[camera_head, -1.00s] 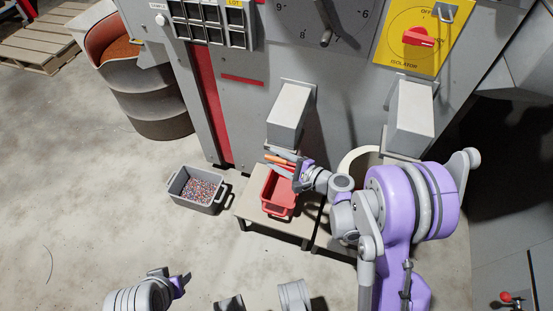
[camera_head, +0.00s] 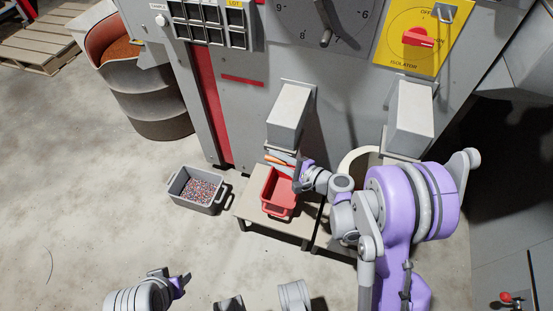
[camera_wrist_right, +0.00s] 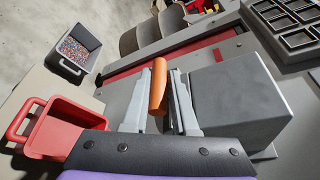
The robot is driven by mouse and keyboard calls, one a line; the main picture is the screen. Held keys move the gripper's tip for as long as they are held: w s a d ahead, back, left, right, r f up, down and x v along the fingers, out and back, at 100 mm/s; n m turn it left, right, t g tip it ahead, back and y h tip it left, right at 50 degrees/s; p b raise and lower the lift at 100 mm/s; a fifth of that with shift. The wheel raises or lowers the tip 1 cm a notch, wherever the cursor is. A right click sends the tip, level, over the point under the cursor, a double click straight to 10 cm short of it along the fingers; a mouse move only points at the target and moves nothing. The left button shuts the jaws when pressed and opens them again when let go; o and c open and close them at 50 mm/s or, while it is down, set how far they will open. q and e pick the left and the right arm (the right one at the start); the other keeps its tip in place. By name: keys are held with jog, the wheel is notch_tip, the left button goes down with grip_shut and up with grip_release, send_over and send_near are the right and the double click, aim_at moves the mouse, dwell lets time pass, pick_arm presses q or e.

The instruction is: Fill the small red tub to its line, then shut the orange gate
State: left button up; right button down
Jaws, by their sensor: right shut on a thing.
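The small red tub (camera_head: 279,208) stands on a low bench below a grey spout (camera_head: 289,117). Its visible inside is red, and I see no granules or fill line. It also shows in the wrist view (camera_wrist_right: 62,129). The orange gate (camera_head: 281,160) is at the spout's mouth; in the wrist view its orange handle (camera_wrist_right: 158,90) sits between my right gripper's fingers. My right gripper (camera_head: 299,173) is shut on that handle, just right of and above the tub. My left gripper (camera_head: 182,283) is low at the left, away from everything; its finger gap is unclear.
A grey bin (camera_head: 187,203) of mixed granules stands on the floor left of the bench (camera_head: 246,207). A second spout (camera_head: 411,117) is at the right, near my right arm. A large drum (camera_head: 150,100) stands at the back left. The floor in front is clear.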

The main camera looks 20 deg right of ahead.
jog(key=shift+s+f, duration=0.1)
dwell(0.7)
jog(key=shift+s+a, duration=0.35)
jog(key=shift+s, duration=0.15)
jog(key=c, duration=0.8)
grip_release()
jog(key=shift+w, duration=0.1)
jog(key=shift+o, duration=0.2)
jog(key=shift+d, duration=0.1)
jog(key=v, duration=0.7)
jog(key=shift+s+p, duration=0.2)
jog(key=shift+p, duration=0.25)
jog(key=shift+d, duration=0.1)
